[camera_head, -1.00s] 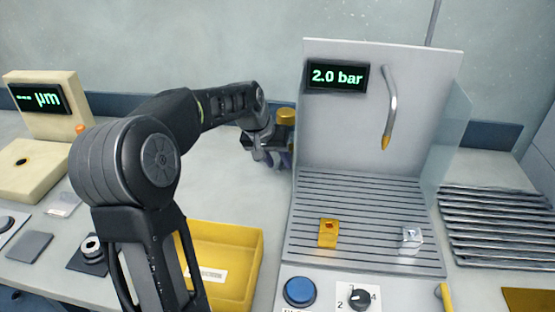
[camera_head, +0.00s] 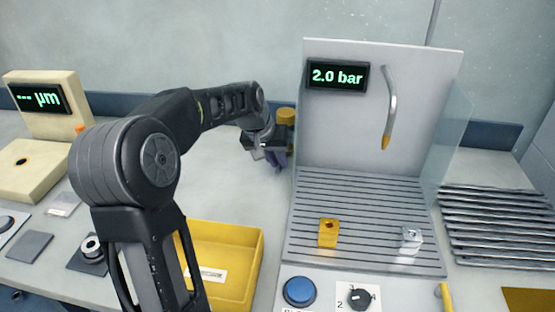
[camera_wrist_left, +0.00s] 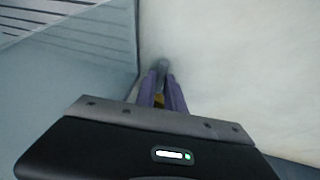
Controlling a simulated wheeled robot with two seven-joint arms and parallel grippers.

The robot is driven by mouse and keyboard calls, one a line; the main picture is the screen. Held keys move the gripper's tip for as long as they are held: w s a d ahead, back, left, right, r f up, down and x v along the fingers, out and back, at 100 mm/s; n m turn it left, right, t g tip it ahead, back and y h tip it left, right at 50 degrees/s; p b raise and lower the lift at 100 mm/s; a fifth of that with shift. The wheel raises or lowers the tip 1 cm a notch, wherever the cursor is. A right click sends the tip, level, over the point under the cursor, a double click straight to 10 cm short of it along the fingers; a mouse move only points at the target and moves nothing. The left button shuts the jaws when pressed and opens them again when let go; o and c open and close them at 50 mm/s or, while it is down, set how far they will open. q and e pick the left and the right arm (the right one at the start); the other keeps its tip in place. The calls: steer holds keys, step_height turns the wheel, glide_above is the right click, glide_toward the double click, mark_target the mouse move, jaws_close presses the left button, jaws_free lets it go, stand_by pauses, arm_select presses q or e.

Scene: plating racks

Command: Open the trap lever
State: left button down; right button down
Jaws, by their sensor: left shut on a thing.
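My left gripper (camera_head: 278,158) is low beside the left side of the grey rack housing, next to a post with a yellow cap (camera_head: 285,116). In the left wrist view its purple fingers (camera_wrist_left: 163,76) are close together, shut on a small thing. A grey rounded end (camera_wrist_left: 162,64) shows at the fingertips, and a bit of yellow (camera_wrist_left: 158,100) shows between the fingers. I take the held thing to be the trap lever, but it is mostly hidden and its angle cannot be told. My right gripper is not in view.
The rack housing (camera_head: 330,130) reads 2.0 bar and has a curved nozzle (camera_head: 390,105). A gold block (camera_head: 328,233) and a clear block (camera_head: 411,239) sit on its slats. A yellow tray (camera_head: 252,262) stands in front. A blue button (camera_head: 299,291) is nearby.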

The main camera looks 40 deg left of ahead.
arm_select(q)
steer(key=shift+d+n, duration=0.15)
steer(key=shift+n, duration=0.25)
steer(key=c, duration=1.4)
jaws_free()
steer(key=shift+c, duration=0.2)
steer(key=v, duration=0.7)
steer(key=shift+r, duration=0.4)
steer(key=shift+s, duration=0.15)
